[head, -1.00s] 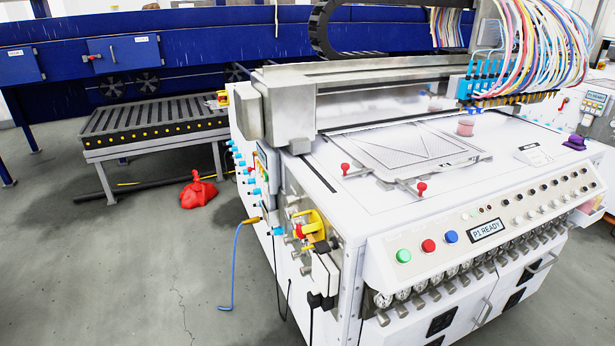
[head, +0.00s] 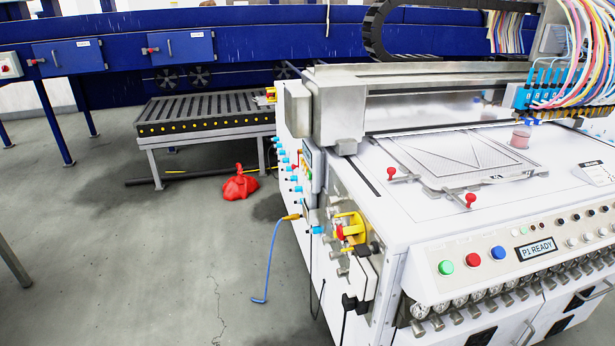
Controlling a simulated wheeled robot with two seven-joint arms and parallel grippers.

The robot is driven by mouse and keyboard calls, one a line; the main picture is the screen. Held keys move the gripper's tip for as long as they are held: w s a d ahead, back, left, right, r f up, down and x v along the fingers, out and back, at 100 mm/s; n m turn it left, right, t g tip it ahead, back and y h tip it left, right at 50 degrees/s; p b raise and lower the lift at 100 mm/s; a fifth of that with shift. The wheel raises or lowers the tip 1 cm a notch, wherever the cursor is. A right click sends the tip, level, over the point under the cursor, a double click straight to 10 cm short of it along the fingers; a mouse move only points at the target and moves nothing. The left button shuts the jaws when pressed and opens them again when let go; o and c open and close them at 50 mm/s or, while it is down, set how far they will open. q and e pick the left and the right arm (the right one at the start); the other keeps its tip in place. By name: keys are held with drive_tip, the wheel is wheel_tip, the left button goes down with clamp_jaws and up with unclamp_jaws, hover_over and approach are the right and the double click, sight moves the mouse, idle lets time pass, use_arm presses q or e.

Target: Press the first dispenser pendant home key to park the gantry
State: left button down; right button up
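The white dispenser machine (head: 420,235) fills the right side of the head view. Its front panel has a display (head: 536,249) reading "P1 READY". Left of the display are a green button (head: 446,267), a red button (head: 473,259) and a blue button (head: 498,252). The grey gantry beam (head: 420,78) spans the bed, with a blue nozzle block (head: 540,92) and coloured tubes at the right. On the machine's left side are a small panel (head: 313,166) and a yellow and red fitting (head: 349,230). I cannot identify the pendant or its home key. Neither gripper is in view.
A roller conveyor (head: 205,115) stands behind left, before a long blue machine (head: 250,45). A red cloth-like heap (head: 240,186) and a blue hose (head: 271,262) are on the floor. The grey floor (head: 130,260) at the left front is mostly clear.

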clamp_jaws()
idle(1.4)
